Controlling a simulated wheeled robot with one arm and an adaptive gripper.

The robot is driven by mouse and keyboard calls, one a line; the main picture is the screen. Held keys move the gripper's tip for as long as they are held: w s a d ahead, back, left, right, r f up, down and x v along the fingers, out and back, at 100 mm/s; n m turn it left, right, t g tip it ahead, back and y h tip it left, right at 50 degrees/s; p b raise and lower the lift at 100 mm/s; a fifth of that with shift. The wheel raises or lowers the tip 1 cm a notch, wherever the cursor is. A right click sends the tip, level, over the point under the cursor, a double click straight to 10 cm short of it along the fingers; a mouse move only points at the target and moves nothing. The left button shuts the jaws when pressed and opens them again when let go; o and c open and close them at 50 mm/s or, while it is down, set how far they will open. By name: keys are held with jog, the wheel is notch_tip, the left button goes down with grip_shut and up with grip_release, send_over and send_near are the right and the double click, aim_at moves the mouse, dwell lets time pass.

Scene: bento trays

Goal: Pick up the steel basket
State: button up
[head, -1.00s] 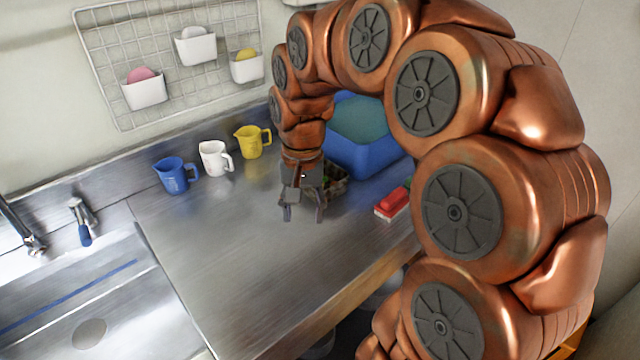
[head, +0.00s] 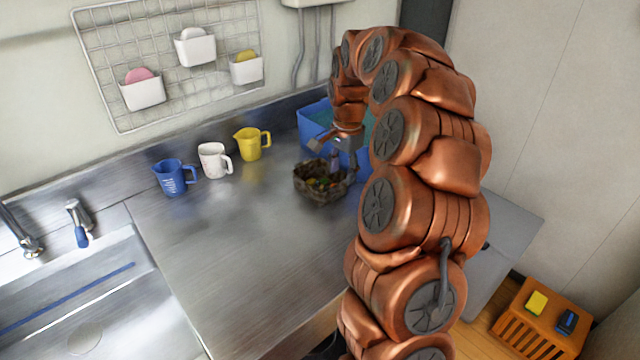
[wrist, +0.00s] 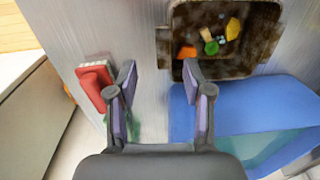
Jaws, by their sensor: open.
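The steel basket (head: 316,195) is a dark, brownish, worn-looking open container on the steel counter, with several small orange, yellow, green and white pieces inside. It also shows in the wrist view (wrist: 163,50) at the top, right of centre. My gripper (wrist: 160,76) is open, with nothing between its fingers. In the head view my gripper (head: 335,155) is just above the basket's far right side; contact cannot be told.
A blue tub (head: 310,120) stands behind the basket and close beside it in the wrist view (wrist: 240,105). A red block (wrist: 95,80) lies left of the fingers. Blue (head: 172,178), white (head: 213,161) and yellow (head: 250,145) jugs line the back. The counter's front left is clear.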

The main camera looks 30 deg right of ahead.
aim_at(340, 185)
jog(key=shift+w+f+p, duration=0.25)
jog(key=shift+f+p, duration=0.25)
jog(key=shift+f, duration=1.15)
jog(key=shift+w+f+p, duration=0.2)
jog(key=shift+f+p, duration=0.3)
jog(key=shift+f, duration=1.15)
grip_shut()
